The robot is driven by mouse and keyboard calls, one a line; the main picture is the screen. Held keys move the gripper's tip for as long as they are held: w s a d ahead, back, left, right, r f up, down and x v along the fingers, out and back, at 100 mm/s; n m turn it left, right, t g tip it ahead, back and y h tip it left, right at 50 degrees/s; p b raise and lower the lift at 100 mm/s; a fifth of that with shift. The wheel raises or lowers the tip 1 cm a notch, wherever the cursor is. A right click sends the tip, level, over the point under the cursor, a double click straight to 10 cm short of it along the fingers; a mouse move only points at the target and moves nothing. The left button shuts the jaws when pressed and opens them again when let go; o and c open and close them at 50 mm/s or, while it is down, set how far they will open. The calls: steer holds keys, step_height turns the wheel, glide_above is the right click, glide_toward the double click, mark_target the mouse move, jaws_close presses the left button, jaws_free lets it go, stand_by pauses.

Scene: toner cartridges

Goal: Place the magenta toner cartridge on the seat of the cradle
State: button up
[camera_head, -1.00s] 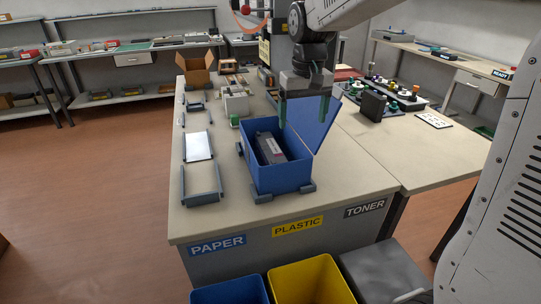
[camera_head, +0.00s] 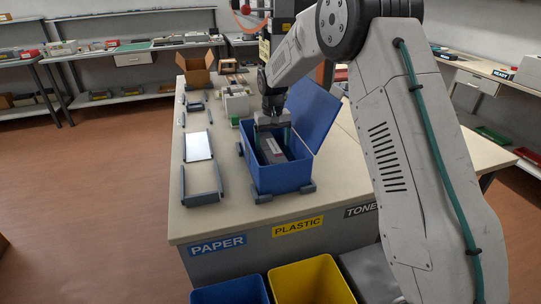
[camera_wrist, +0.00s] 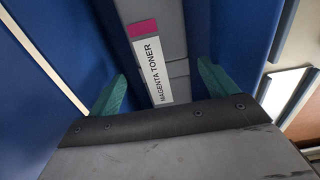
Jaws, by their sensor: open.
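The magenta toner cartridge (camera_head: 271,151) is a dark grey block inside the open blue box (camera_head: 283,181). In the wrist view, its white label (camera_wrist: 152,70) reads "MAGENTA TONER" beside a magenta patch. My gripper (camera_head: 272,136) is open and reaches down into the box over the cartridge. Its two green fingers (camera_wrist: 161,82) stand to either side of the cartridge in the wrist view, and I cannot tell whether they touch it. Grey bracket pieces (camera_head: 202,198) lie left of the box; I cannot tell whether they form the cradle.
The box's raised lid (camera_head: 314,113) stands at its right, close to my arm. A white plate (camera_head: 198,146) lies on the table (camera_head: 225,215) to the left. A cardboard box (camera_head: 196,67) is farther back. Bins stand below the front edge.

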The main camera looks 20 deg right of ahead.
mark_target(271, 147)
steer(key=f, duration=0.5)
steer(key=shift+w+a, duration=0.15)
steer(key=shift+a, duration=0.15)
steer(key=c, duration=1.7)
